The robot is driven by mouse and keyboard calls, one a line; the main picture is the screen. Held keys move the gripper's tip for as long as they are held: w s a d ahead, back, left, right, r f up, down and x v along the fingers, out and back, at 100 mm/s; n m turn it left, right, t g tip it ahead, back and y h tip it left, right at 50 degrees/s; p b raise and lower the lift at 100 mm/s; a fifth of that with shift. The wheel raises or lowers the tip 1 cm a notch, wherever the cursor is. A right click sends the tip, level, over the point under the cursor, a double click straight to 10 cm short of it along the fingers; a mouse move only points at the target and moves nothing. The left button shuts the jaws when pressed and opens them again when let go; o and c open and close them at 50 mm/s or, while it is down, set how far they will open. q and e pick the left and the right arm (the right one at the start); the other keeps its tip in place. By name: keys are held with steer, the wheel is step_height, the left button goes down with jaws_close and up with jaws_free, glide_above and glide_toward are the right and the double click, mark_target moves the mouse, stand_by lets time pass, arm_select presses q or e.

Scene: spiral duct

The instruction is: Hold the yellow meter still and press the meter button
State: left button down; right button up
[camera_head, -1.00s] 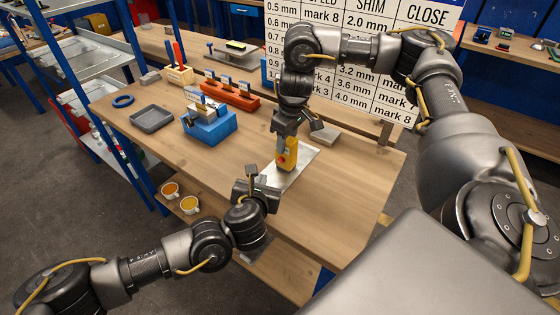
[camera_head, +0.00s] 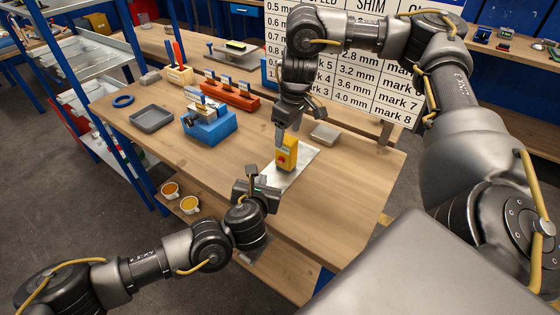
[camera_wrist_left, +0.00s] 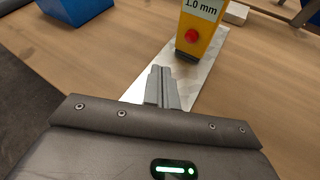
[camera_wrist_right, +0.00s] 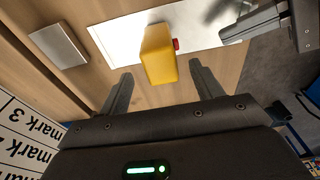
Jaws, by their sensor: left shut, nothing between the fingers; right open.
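The yellow meter (camera_head: 287,152) stands upright on a pale metal plate (camera_head: 300,167) on the bench. In the left wrist view the meter (camera_wrist_left: 203,30) shows a "1.0 mm" label and a red button (camera_wrist_left: 192,36) facing my left gripper. My left gripper (camera_wrist_left: 162,82) is shut and empty, its tips short of the button and slightly to its left in that view. My right gripper (camera_wrist_right: 161,76) is open above the meter. In the right wrist view the meter (camera_wrist_right: 160,58) lies ahead of the finger gap, apart from both fingers.
A blue block holder (camera_head: 209,125), a grey tray (camera_head: 152,119) and an orange rack (camera_head: 232,95) stand to the left on the bench. A small grey block (camera_head: 324,134) lies behind the plate. The bench's front right is clear.

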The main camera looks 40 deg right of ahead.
step_height(320, 180, up, 8)
steer(key=s, duration=0.1)
steer(key=shift+r, duration=0.25)
steer(key=shift+d+f, duration=0.1)
steer(key=shift+d, duration=0.05)
